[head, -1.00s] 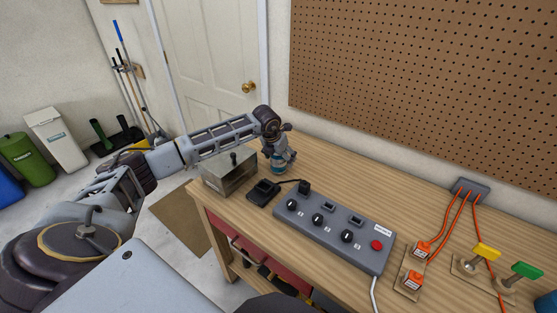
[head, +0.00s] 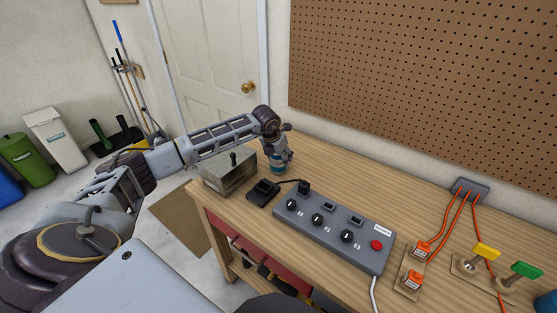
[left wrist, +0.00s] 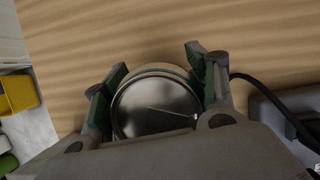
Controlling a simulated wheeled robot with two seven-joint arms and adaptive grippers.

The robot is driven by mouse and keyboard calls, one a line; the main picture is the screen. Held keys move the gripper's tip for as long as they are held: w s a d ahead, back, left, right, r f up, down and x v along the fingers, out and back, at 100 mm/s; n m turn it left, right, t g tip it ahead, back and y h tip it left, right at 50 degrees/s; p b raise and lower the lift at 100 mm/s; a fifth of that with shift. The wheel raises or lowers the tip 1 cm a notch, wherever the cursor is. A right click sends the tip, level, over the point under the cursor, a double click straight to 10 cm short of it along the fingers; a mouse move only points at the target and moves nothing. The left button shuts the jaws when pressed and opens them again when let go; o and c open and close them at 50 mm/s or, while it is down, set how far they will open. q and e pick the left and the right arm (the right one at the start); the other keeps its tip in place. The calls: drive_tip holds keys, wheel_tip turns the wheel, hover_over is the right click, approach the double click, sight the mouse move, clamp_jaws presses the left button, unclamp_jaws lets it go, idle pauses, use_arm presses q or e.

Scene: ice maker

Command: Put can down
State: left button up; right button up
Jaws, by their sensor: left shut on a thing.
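In the left wrist view the can (left wrist: 157,106) shows its round metal top between the two fingers of my left gripper (left wrist: 155,88). The fingers touch or nearly touch the can on both sides, and the gripper is shut on it. In the head view the left gripper (head: 278,160) points down over the far left part of the workbench, with a small bluish part of the can (head: 279,169) showing below it. The can looks upright at the wooden top; I cannot tell if its base touches. My right gripper is not in view.
A metal box (head: 229,174) with a lever stands left of the can. A black device (head: 263,191) and a grey control panel (head: 333,231) with knobs lie in front. Orange-wired switches (head: 418,255) are at right. The bench (head: 345,180) is clear behind the panel.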

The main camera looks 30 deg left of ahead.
use_arm(q)
drive_tip(key=shift+r, duration=0.1)
drive_tip(key=shift+r+b, duration=0.45)
drive_tip(key=shift+r, duration=4.5)
drive_tip(key=shift+d, duration=0.1)
